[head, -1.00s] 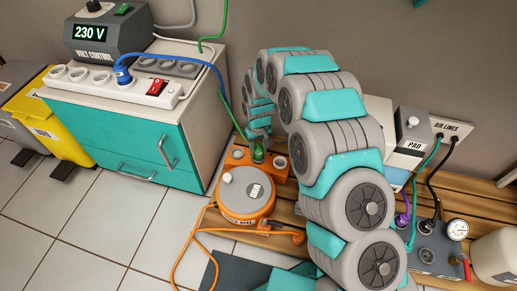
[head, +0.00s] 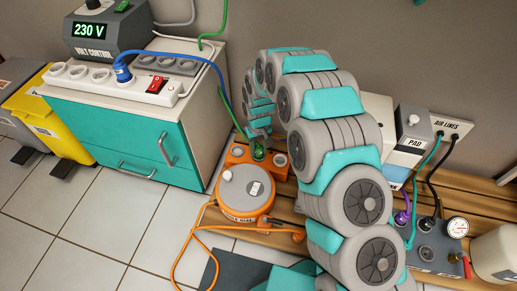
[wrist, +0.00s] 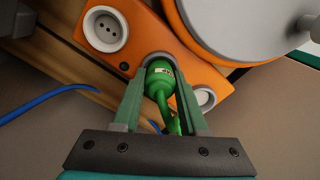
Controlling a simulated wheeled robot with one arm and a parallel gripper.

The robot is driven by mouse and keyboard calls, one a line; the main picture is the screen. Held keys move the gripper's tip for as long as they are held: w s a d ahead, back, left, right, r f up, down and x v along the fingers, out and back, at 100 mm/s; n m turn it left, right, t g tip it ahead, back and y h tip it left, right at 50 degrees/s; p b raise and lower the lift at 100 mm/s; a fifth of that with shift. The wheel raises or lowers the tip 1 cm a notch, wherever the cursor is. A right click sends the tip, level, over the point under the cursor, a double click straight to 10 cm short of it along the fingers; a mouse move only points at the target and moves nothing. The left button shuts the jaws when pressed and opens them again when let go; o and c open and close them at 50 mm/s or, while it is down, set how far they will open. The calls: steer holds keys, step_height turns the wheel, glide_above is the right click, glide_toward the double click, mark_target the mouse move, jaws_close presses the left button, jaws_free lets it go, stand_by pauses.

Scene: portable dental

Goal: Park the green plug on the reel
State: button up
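The green plug (wrist: 160,82) is between the two fingers of my gripper (wrist: 160,92) in the wrist view, with its green cable bending back towards the palm. My gripper is shut on it. The plug is at the middle socket of the orange reel's socket block (wrist: 135,42), whose grey rim shows around its far side. I cannot tell how deep it sits. In the head view the plug (head: 258,153) is under my gripper (head: 259,143), upright at the block. The orange reel (head: 246,196) with its grey lid stands in front of the block.
The block's outer sockets, left (head: 238,153) and right (head: 280,161), are empty. A blue plug (head: 123,73) sits in the white power strip (head: 92,80) on the teal cabinet (head: 110,130). A blue cable (wrist: 45,98) runs near my gripper. An air-line unit (head: 440,240) stands at the right.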

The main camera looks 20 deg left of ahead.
mark_target(258, 147)
steer(key=o, duration=0.6)
steer(key=shift+c, duration=0.2)
step_height(258, 147, up, 8)
steer(key=shift+f+p, duration=0.1)
steer(key=shift+p, duration=0.4)
steer(key=shift+s, duration=0.15)
